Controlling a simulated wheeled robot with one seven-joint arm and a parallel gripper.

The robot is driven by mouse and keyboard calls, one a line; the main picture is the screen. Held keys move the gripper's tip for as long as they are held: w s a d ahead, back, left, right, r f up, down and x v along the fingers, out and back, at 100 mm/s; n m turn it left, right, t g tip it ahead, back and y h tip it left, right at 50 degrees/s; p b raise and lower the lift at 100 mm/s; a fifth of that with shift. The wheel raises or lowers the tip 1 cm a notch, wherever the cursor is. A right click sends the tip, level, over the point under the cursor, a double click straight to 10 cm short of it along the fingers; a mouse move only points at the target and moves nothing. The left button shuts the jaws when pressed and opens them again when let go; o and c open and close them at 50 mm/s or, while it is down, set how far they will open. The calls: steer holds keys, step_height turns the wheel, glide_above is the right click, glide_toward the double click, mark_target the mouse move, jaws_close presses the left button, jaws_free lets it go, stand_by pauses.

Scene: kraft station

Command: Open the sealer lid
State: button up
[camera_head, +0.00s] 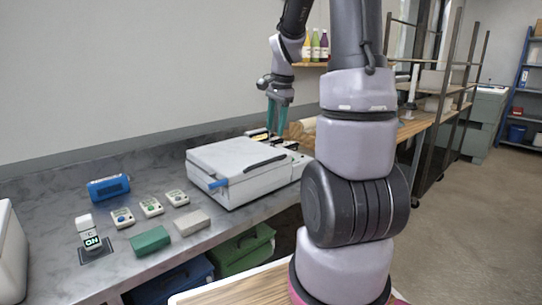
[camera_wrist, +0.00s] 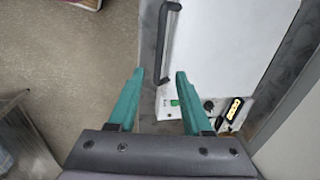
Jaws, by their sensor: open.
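The sealer (camera_head: 245,185) is a white box on the grey counter, and its flat white lid (camera_head: 232,156) is down. A dark bar handle (camera_head: 265,163) runs along the lid's right edge. In the wrist view the handle (camera_wrist: 169,40) lies just beyond my fingertips, along the edge of the lid (camera_wrist: 225,45). My gripper (camera_head: 277,122) has teal fingers pointing down behind the sealer. In the wrist view my gripper (camera_wrist: 160,73) is open with nothing held between the fingers. The handle looks apart from the fingers, though the depth gap is hard to tell.
A panel with black knobs and a green switch (camera_wrist: 174,102) sits beside the lid. Small devices, a green block (camera_head: 150,240) and a grey block (camera_head: 192,222) lie left on the counter. Bottles (camera_head: 315,45) stand on a shelf behind.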

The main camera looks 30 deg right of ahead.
mark_target(271, 160)
steer(key=f, duration=0.3)
steer(key=w+f, duration=0.1)
steer(key=f, duration=0.3)
steer(key=w+f, duration=0.1)
steer(key=f, duration=0.3)
steer(key=shift+a, duration=0.25)
steer(key=shift+r, duration=0.1)
jaws_close()
stand_by(0.9)
